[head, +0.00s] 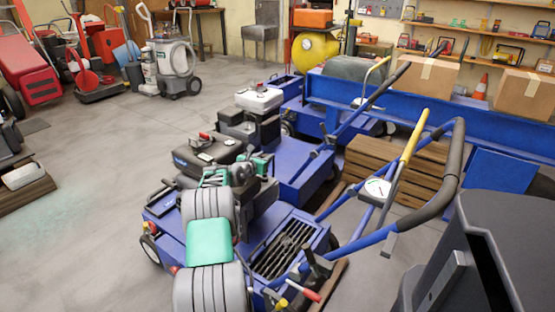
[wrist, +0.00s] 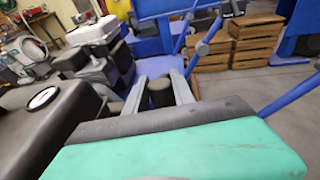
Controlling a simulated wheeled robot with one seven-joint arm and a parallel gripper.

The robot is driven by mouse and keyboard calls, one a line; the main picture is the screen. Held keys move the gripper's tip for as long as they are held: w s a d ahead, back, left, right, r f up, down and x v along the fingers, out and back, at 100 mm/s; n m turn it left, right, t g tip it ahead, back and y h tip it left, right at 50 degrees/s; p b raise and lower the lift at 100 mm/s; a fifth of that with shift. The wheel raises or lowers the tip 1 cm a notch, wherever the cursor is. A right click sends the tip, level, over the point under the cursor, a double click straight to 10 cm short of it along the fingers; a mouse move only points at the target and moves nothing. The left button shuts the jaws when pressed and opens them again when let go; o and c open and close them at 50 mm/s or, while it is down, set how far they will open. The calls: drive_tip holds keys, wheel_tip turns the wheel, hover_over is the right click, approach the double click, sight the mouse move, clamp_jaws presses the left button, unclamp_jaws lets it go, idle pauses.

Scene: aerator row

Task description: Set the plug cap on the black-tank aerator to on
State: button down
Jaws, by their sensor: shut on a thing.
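The black-tank aerator (head: 283,222) is the nearest blue machine in the head view. Its black tank (head: 205,152) has a red-and-white cap and also fills the left of the wrist view (wrist: 45,125). My gripper (wrist: 161,92) has its two grey fingers closed on the sides of a short black cylindrical piece, which looks like the plug cap (wrist: 160,93). In the head view my gripper (head: 243,170) is beside the black tank, partly hidden by my wrist. What lies under the cap is hidden, so I cannot tell whether it is seated.
A second blue aerator with a white tank (head: 260,98) stands just behind. The blue handlebar (head: 455,170) with black grips rises at the right. Wooden crates (head: 395,170) and cardboard boxes (head: 420,78) stand beyond it. Open floor (head: 90,210) lies at the left.

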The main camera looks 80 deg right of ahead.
drive_tip(key=shift+w, duration=0.15)
drive_tip(key=c, duration=1.3)
unclamp_jaws()
drive_tip(key=shift+o, duration=1.2)
drive_tip(key=p+v, duration=0.2)
drive_tip(key=v, duration=0.5)
drive_tip(key=shift+a, duration=0.35)
